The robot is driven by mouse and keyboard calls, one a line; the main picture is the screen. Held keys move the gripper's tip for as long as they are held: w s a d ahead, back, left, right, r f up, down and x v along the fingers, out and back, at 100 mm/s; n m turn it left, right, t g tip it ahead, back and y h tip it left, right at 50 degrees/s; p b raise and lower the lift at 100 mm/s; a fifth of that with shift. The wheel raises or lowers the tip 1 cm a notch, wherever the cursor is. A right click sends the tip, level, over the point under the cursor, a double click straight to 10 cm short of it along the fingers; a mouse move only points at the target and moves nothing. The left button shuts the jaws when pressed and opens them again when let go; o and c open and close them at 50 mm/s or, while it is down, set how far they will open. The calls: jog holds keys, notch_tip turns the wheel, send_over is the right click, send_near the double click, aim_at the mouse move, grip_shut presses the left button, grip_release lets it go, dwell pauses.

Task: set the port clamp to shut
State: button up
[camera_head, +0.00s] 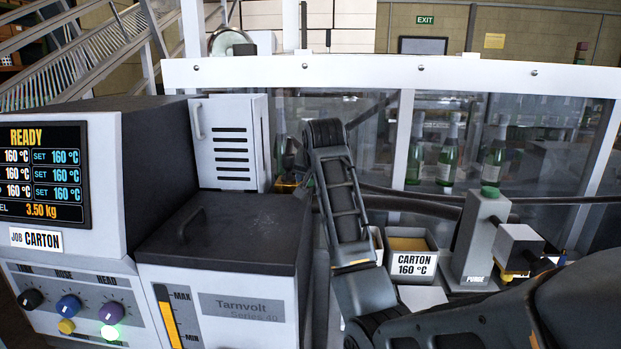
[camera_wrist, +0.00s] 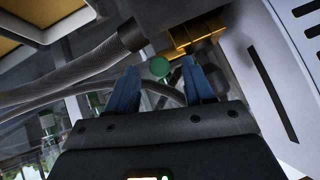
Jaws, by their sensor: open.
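My gripper (camera_wrist: 160,65) shows in the wrist view with its two blue fingers apart and nothing held between them. A brass-coloured block (camera_wrist: 190,38), possibly part of the port clamp, lies just beyond the right fingertip, beside a dark hose end. A round green knob (camera_wrist: 158,67) appears between the fingertips; I cannot tell whether it touches them or what it belongs to. In the head view, a small brass-coloured part (camera_head: 286,186) shows beside the white vented box, partly behind my arm. The clamp's setting cannot be read.
The grey Tarnvolt melter (camera_head: 222,305) with its dark lid stands left of my arm. The white vented box (camera_head: 230,142) is behind it. Ribbed hoses (camera_wrist: 75,72) cross the wrist view. A labelled carton bin (camera_head: 412,264) stands right of my arm. Bottles (camera_head: 447,155) stand behind clear panels.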

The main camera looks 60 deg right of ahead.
jog(key=shift+w+d+f, duration=0.2)
jog(key=shift+d+f, duration=0.1)
jog(key=shift+f, duration=0.05)
jog(key=shift+c, duration=0.2)
grip_shut()
